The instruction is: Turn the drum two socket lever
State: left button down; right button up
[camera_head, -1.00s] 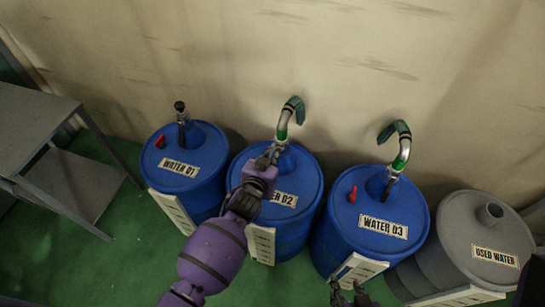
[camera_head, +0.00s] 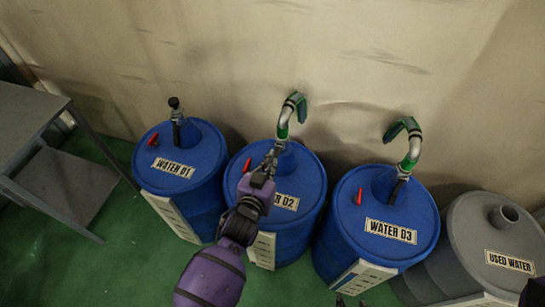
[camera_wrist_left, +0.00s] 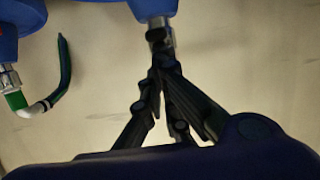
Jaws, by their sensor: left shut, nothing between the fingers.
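The blue drum labelled WATER 02 (camera_head: 290,230) stands in the middle of the row. From its socket rises a silver pipe with a green-banded hose end (camera_head: 293,107). A small red piece (camera_head: 247,165) shows on its lid. My left gripper (camera_head: 272,151) is over this lid, close to the socket, its fingers shut and empty. They cover much of the socket, so I cannot make out its lever or any contact. In the left wrist view the shut fingers (camera_wrist_left: 160,66) overlap a silver fitting with a dark end (camera_wrist_left: 160,24). Only dark tips of my right gripper (camera_head: 350,302) show at the bottom edge.
Drum WATER 01 (camera_head: 179,185) stands to the left and WATER 03 (camera_head: 385,215) to the right, with its own hose. A grey USED WATER drum (camera_head: 480,230) is at far right. A metal shelf (camera_head: 25,125) stands left; the wall is close behind.

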pick_arm(q)
jog(key=f+t+b, duration=0.1)
jog(key=b, duration=0.2)
jog(key=f+t+h+b, duration=0.1)
jog(key=f+t+b, duration=0.1)
jog(key=b, duration=0.2)
jog(key=s+f+t+b, duration=0.1)
jog(key=f+b, duration=0.1)
jog(key=b, duration=0.2)
jog(key=shift+a+t, duration=0.15)
jog(key=shift+t, duration=0.15)
pick_arm(e)
notch_tip(320, 180, down, 11)
jog(key=s+g, duration=0.1)
jog(key=s, duration=0.1)
jog(key=shift+s+a, duration=0.25)
jog(key=shift+a, duration=0.2)
pick_arm(q)
jog(key=shift+f, duration=0.2)
pick_arm(e)
jog(key=shift+a+f, duration=0.1)
pick_arm(q)
jog(key=shift+r, duration=0.1)
